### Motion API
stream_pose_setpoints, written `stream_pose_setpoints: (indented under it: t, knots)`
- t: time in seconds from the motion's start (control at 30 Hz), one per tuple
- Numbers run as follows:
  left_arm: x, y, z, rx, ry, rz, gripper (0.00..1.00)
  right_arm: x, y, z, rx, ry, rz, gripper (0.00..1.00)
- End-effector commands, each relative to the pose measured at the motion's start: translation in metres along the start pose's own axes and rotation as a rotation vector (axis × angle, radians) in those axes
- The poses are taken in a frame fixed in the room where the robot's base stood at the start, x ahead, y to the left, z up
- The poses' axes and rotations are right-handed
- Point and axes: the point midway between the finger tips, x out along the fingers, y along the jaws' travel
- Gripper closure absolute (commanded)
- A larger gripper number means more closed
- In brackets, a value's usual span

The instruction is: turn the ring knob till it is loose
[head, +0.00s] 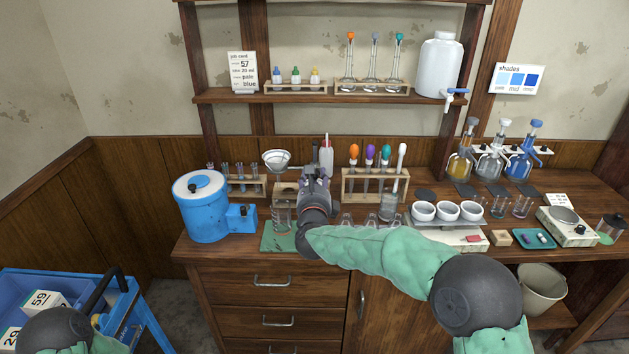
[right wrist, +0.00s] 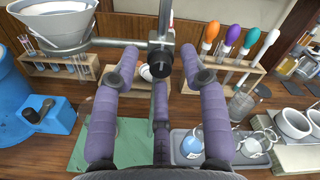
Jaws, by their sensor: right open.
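The ring knob (right wrist: 159,66) is black and sits on the clamp where a grey horizontal bar meets an upright rod (right wrist: 166,16). The bar's ring holds a white funnel (right wrist: 52,18), which also shows in the head view (head: 277,157). My right gripper (right wrist: 159,58) is open in the right wrist view, with purple-grey fingers on both sides of the knob. I cannot tell whether any finger touches it. In the head view my right gripper (head: 315,180) hides the knob and most of the stand. My left gripper is not in view.
A blue tank (head: 203,208) stands left of the green mat (right wrist: 125,145). Behind is a wooden rack (head: 375,183) with colourful droppers. Flasks on a grey tray (right wrist: 178,150) and white cups (head: 447,211) stand to the right. A shelf (head: 330,97) hangs above.

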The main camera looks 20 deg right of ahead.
Motion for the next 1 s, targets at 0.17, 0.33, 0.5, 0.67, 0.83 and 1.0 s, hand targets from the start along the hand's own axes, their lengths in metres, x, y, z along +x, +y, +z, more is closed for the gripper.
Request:
stream_pose_setpoints:
  t: [0.17, 0.33, 0.5, 0.67, 0.83, 1.0]
  knots:
    - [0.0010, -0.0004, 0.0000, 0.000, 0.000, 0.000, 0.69, 0.0073, 0.0002, 0.0000, 0.000, 0.000, 0.001, 0.55]
    - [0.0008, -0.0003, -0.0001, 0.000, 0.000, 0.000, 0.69, 0.0076, 0.0000, 0.0003, 0.000, 0.000, 0.001, 0.55]
    - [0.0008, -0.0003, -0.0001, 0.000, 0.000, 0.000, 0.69, 0.0074, -0.0001, 0.0003, 0.000, 0.000, 0.001, 0.84]
    - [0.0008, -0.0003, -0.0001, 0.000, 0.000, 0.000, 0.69, 0.0074, 0.0000, 0.0004, 0.000, -0.001, 0.001, 1.00]
    - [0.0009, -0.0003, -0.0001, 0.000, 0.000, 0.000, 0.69, 0.0073, 0.0000, 0.0006, -0.006, -0.001, 0.001, 1.00]
    - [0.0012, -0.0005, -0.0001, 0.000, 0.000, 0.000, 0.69, 0.0073, 0.0001, 0.0007, -0.046, -0.001, 0.001, 1.00]
